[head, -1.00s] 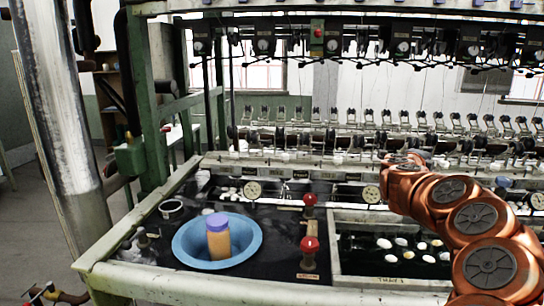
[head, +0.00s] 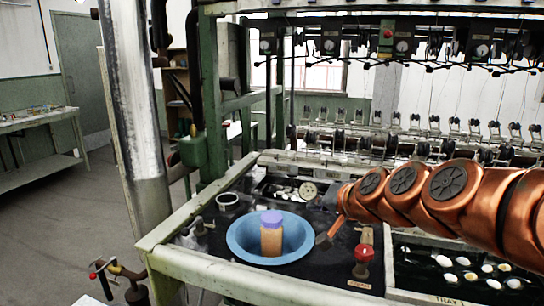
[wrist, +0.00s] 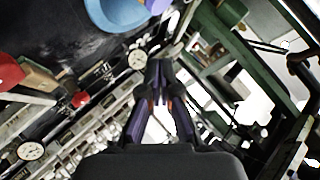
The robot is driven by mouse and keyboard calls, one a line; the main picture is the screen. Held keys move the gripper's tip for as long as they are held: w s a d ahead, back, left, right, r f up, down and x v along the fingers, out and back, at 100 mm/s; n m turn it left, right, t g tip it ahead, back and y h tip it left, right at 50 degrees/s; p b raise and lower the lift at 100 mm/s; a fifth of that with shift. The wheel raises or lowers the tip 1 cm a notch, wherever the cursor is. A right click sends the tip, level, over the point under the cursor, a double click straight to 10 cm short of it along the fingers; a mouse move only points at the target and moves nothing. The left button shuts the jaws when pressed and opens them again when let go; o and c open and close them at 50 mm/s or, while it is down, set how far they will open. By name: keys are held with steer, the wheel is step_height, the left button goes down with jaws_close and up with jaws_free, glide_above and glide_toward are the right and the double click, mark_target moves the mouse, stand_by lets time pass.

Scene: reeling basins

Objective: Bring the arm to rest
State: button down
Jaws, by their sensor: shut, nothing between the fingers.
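My copper arm (head: 405,190) reaches in from the right in the head view, over the right part of the basin bench (head: 250,285). Its far end is near the blue bowl (head: 240,240), and I cannot make out the fingers clearly there. In the wrist view my gripper (wrist: 159,70) has its dark fingers together and empty. The blue bowl also shows at the top of the wrist view (wrist: 118,14). A tan jar with a purple lid (head: 271,238) stands upright in the bowl.
A red knob (head: 364,253) stands right of the bowl. A tray of pale cocoons (head: 450,278) lies below the arm. A green frame post (head: 212,100) and a shiny metal column (head: 135,110) rise at left. Grey floor (head: 60,215) is open at far left.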

steer(key=s+f+n+g+h, duration=0.1)
steer(key=s+f+n+g, duration=0.15)
steer(key=s+f, duration=0.5)
steer(key=s+f+n+g+h, duration=0.1)
steer(key=s+f+g, duration=0.35)
steer(key=s, duration=0.55)
steer(key=s+d+f+n+g+h, duration=0.1)
steer(key=s+d+f+g+h, duration=0.2)
steer(key=s, duration=0.8)
steer(key=s+d+f+g, duration=0.3)
steer(key=s+d+f, duration=0.15)
steer(key=s, duration=0.65)
steer(key=s+p+v, duration=0.2)
steer(key=p+v, duration=1.1)
steer(key=v, duration=0.2)
steer(key=shift+a+r+t, duration=0.15)
steer(key=shift+r+t, duration=0.1)
steer(key=shift+t, duration=0.05)
